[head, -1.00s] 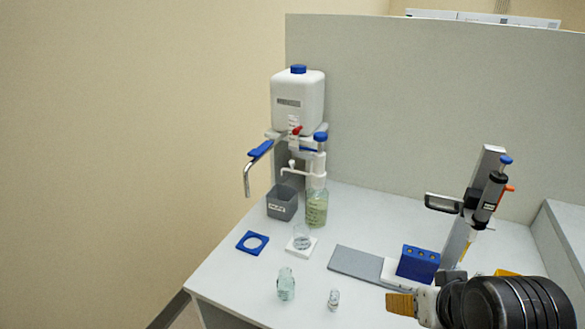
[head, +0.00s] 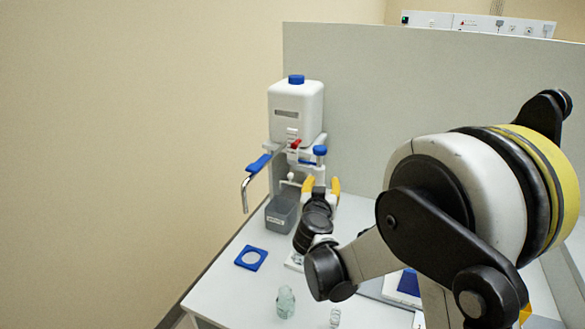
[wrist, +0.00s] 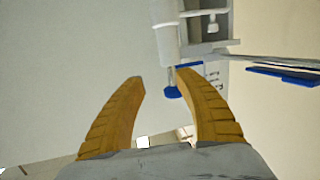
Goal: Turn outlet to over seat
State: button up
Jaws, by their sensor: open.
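A bent metal outlet pipe (head: 245,192) with a blue lever (head: 258,163) sticks out to the left of the white tank stand. Its tip hangs left of the grey bin, not above the blue square ring (head: 251,258), which looks like the seat. My gripper (head: 321,188) is open and empty, its yellow fingers in front of the lower dispenser, right of the pipe. In the wrist view my gripper (wrist: 160,77) has a blue knob (wrist: 172,92) just beyond its fingertips. The blue lever (wrist: 285,76) shows at the right, clear of the fingers.
The white tank (head: 296,110) with a blue cap stands against the grey partition. A grey bin (head: 281,212) sits below it. A glass bottle (head: 285,302) and a small vial (head: 335,318) stand near the front. My arm hides much of the right side.

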aim_at(290, 176)
jog(key=w+a+f+n+t+y, duration=0.2)
jog(key=w+a+f+y, duration=0.1)
jog(key=a+f, duration=0.55)
jog(key=w, duration=0.3)
jog(key=w+a+r+b, duration=0.1)
jog(key=w, duration=0.2)
jog(key=w+r+b, duration=0.1)
jog(key=w, duration=0.3)
jog(key=shift+a, duration=0.35)
grip_shut()
